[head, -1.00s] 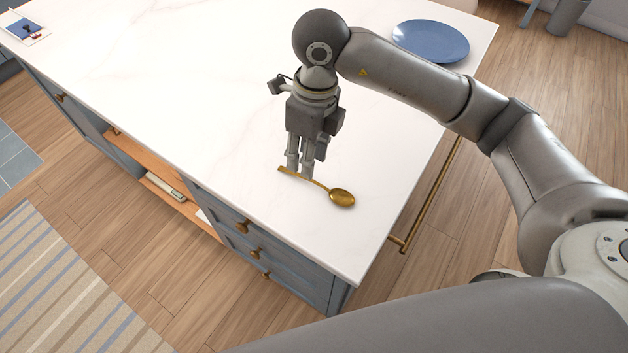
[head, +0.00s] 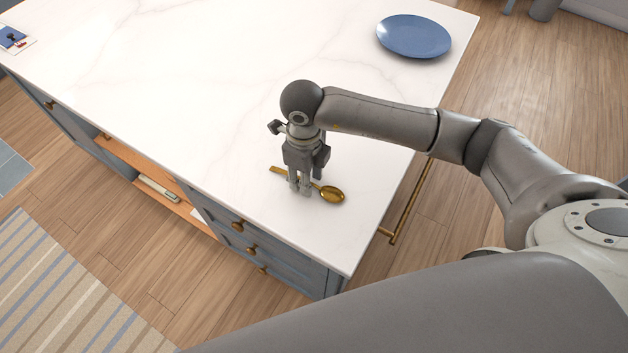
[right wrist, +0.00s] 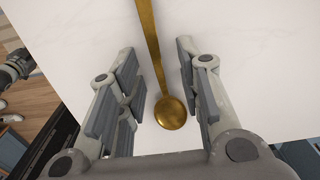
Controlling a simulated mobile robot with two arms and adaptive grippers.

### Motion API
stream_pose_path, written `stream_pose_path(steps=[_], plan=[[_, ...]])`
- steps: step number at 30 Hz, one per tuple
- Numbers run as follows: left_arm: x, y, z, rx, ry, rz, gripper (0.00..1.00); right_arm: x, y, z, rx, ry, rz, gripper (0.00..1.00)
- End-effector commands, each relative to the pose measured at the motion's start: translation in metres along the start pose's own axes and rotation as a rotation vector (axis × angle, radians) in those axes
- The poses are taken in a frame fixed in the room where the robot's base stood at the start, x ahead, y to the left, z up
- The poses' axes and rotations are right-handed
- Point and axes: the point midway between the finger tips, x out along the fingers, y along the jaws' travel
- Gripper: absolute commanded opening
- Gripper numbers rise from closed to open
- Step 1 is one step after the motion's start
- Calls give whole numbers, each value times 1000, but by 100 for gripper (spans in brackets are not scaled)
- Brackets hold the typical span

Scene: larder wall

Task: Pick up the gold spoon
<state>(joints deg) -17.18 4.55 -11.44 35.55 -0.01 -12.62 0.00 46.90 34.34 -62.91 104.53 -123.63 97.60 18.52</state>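The gold spoon (head: 333,195) lies flat on the white countertop near its front edge, bowl to the right and handle to the left in the head view. My right gripper (head: 299,188) points down over the handle, and its fingertips are at or close to the countertop. In the right wrist view, the right gripper (right wrist: 157,56) is open, with the spoon's handle (right wrist: 149,30) running between its two fingers. The handle shows a gap to each finger. The bowl (right wrist: 171,112) is nearer the palm in that picture. My left gripper is out of view.
The white countertop (head: 190,90) is mostly bare. A blue plate (head: 413,36) lies at its far right. A small card or picture (head: 14,38) lies at the far left. A brass rail (head: 408,208) runs along the counter's right side.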

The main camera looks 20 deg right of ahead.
Motion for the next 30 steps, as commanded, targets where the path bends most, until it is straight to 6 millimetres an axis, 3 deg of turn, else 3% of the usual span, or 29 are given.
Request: stream_pose_path(steps=[7, 15, 30], plan=[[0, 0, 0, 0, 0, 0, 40, 2, 0, 0, -1, -2, 0, 33], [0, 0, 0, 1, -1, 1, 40, 2, 0, 0, -1, -2, 0, 0], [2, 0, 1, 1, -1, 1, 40, -5, 0, 1, -1, -3, 0, 0]])
